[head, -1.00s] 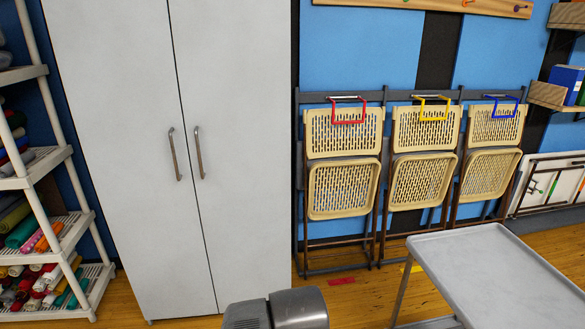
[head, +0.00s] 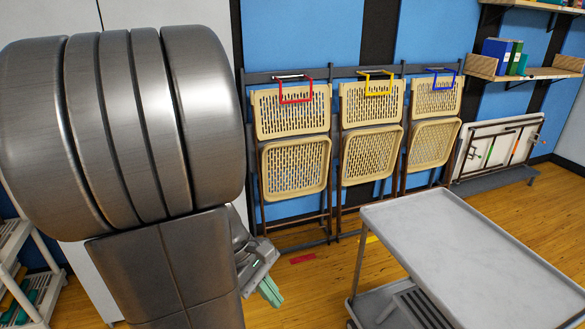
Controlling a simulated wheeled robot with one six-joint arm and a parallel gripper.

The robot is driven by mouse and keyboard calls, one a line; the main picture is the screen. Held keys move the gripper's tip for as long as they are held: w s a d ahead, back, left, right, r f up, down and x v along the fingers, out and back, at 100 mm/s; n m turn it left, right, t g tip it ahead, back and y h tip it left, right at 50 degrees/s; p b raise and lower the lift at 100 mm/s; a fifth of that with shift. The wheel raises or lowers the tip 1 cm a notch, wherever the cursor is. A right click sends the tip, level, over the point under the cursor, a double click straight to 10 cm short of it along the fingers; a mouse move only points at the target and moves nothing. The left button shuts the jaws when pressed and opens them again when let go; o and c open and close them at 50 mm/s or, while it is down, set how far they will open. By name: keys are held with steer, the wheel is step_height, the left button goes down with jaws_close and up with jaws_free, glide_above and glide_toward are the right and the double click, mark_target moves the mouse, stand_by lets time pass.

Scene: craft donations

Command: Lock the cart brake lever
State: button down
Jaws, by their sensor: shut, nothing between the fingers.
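The grey cart (head: 465,245) stands at the lower right in the head view, with a flat, empty top tray and a lower shelf (head: 372,303) partly in view. I cannot make out a brake lever; the cart's lower parts are largely cut off by the frame's bottom edge. My gripper (head: 270,291), with pale green fingertips, hangs to the left of the cart, apart from it. Its fingers are together and nothing shows in them. My large grey arm links cover the left of the view.
Folded tan chairs (head: 295,168) hang along the blue wall behind, under red, yellow and blue loops. A folded white table (head: 498,148) leans at the right below shelves with binders (head: 497,55). White cabinet and rack stand left. Wooden floor between gripper and cart looks clear.

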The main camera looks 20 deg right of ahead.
steer(key=w+r+n+h, duration=0.1)
steer(key=w+n+h, duration=0.4)
steer(key=w, duration=1)
steer(key=shift+n+g+h+b, duration=0.3)
steer(key=shift+n+b, duration=0.15)
steer(key=shift+n, duration=0.35)
